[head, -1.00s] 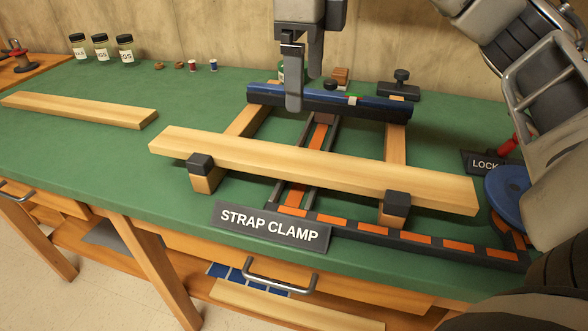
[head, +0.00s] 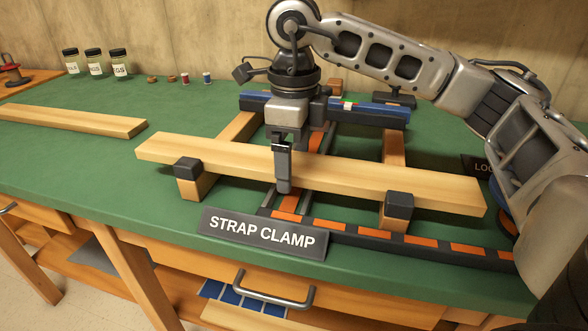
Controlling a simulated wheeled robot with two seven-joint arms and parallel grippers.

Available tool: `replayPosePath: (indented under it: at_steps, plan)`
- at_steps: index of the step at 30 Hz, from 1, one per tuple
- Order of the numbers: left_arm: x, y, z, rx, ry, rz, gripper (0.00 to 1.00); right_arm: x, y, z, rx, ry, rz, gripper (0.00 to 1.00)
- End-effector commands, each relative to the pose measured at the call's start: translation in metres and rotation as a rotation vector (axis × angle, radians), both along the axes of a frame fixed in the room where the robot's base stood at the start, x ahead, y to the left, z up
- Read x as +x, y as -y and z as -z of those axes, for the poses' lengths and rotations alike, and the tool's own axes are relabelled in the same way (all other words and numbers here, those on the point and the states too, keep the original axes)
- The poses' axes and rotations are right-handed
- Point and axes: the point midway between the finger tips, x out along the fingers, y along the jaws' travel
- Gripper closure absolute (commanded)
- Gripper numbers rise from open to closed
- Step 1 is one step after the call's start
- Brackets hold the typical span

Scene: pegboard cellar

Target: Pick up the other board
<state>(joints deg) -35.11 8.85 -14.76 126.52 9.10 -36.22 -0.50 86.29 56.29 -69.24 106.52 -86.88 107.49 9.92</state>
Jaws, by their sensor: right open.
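One board (head: 390,186) lies across the wooden supports of the strap clamp, behind two dark end blocks. The other board (head: 75,120) lies flat on the green bench top at the left, apart from the clamp. My right gripper (head: 283,185) points down at the middle of the board on the clamp. One finger shows in front of the board's near face; the other finger is hidden. It is open, and I cannot tell whether it touches the board. My left gripper is not in view.
The strap clamp sign (head: 262,233) stands at the bench's front edge. A blue bar (head: 375,112) crosses the clamp's back. Jars (head: 95,63) and small spools (head: 186,79) stand at the back left. Bench between the left board and clamp is clear.

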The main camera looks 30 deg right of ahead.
Motion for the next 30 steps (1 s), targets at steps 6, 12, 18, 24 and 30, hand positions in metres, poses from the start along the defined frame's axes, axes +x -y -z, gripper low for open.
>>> replayPosePath:
  at_steps: [6,12,18,24,30]
  plan:
    - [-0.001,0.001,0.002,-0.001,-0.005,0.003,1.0,0.0,0.0,0.001,0.0,0.0,-0.001,0.11]
    - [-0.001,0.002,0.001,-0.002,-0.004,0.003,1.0,0.0,0.0,0.001,0.0,0.0,0.0,0.64]
    - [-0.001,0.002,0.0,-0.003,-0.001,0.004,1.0,0.0,0.0,0.0,0.001,0.002,0.0,0.72]
    - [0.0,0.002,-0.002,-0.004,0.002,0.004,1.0,0.0,0.0,-0.006,0.001,0.004,0.0,0.72]
    - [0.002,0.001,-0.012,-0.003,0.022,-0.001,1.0,0.001,-0.001,-0.029,0.001,0.004,-0.002,0.72]
